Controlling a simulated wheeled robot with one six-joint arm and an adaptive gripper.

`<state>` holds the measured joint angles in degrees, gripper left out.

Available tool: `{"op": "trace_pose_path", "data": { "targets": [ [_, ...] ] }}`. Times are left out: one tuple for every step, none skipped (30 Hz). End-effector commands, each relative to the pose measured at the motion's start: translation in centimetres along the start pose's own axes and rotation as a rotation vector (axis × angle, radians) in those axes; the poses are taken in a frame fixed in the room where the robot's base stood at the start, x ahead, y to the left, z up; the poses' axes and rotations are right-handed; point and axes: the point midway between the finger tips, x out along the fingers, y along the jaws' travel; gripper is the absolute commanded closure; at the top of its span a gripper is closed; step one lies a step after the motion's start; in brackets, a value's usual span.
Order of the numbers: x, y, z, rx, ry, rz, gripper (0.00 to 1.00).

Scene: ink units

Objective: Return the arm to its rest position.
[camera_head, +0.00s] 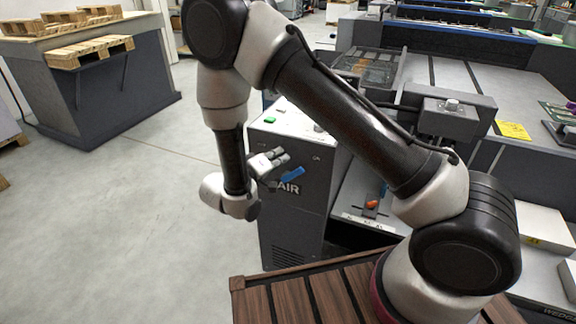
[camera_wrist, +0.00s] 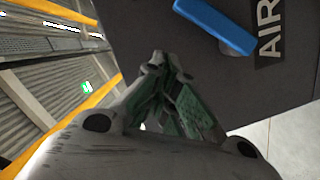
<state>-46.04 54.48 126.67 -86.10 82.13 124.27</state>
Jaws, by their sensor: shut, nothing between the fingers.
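My arm is bent in the head view, its upper link rising left from the base and its forearm hanging down. My gripper (camera_head: 276,157) is at the lower end, in front of the dark grey AIR cabinet (camera_head: 290,222). Its fingers point right, close to a blue lever (camera_head: 293,174) on the cabinet's face. In the wrist view my gripper (camera_wrist: 160,62) is shut and empty, with the fingertips together. The blue lever (camera_wrist: 215,25) shows beyond and to the right of the tips, apart from them in the picture.
A green button (camera_head: 269,119) is on the cabinet's light top. An orange-red switch (camera_head: 371,204) sits on a panel to the right. Printing machinery (camera_head: 470,85) fills the right side. A counter with pallets (camera_head: 90,50) stands back left. The floor (camera_head: 120,220) at left is clear.

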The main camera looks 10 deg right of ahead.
Motion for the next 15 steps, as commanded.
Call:
{"op": "trace_pose_path", "data": {
  "targets": [
    [-0.9, 0.0, -0.8, 0.003, 0.002, -0.002, 1.0],
    [-1.8, 0.0, -0.7, 0.0, 0.005, -0.004, 1.0],
    [-2.9, 0.0, -0.6, 0.0, 0.005, -0.004, 1.0],
    [-3.6, 0.1, -0.6, 0.0, 0.004, -0.003, 1.0],
    [-4.4, 0.1, -0.6, 0.0, 0.005, -0.004, 1.0],
    [-5.3, 0.2, -0.6, 0.0, 0.004, -0.003, 1.0],
    [-5.9, 0.2, -0.5, 0.0, 0.003, -0.003, 1.0],
    [-6.6, 0.3, -0.6, 0.0, 0.004, -0.003, 1.0],
    [-7.3, 0.3, -0.5, 0.0, 0.002, -0.002, 1.0],
    [-7.8, 0.3, -0.5, 0.0, 0.003, -0.002, 1.0],
    [-8.3, 0.4, -0.5, 0.0, 0.002, -0.002, 1.0],
    [-8.8, 0.4, -0.5, 0.001, 0.002, -0.001, 1.0],
    [-9.1, 0.4, -0.5, 0.001, 0.002, -0.001, 1.0],
    [-9.4, 0.4, -0.5, 0.0, 0.001, 0.0, 1.0],
    [-9.7, 0.5, -0.5, -0.001, 0.0, 0.0, 1.0]
  ]
}}
